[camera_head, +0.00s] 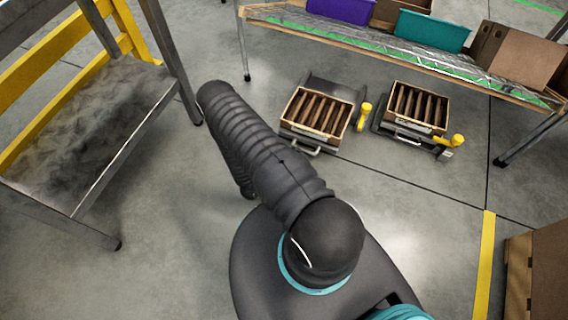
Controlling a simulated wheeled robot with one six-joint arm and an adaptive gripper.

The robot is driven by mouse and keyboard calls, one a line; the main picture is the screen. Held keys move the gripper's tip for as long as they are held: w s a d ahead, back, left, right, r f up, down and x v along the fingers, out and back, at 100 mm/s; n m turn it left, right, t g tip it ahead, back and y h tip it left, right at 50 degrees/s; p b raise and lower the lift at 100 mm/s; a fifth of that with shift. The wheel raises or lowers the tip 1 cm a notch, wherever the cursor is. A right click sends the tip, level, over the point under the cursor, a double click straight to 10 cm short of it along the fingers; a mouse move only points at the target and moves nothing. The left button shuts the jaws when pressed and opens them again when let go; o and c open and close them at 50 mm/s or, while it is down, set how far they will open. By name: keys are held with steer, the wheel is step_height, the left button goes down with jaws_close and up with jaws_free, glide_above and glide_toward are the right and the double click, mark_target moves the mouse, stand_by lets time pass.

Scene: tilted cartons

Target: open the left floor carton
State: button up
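The left floor carton (296,103) is a light-brown box on a dark low stand, set at an angle on the floor at upper middle. Its top side shows several brown slats with dark gaps between them; I see no raised flaps. My arm passes in front and to the left of it, apart from it in the picture. A dark lower part of my arm shows behind the thick sleeve, left of the carton. My gripper cannot be made out; the arm hides that area.
A similar right carton (417,107) stands on its own stand. Yellow parts (364,116) stick up beside both stands. A shelf (385,46) with bins overhangs behind. A metal table (85,130) is at left, a brown box (545,270) at lower right. Floor before the cartons is clear.

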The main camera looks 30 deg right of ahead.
steer(key=v, duration=0.7)
stand_by(0.6)
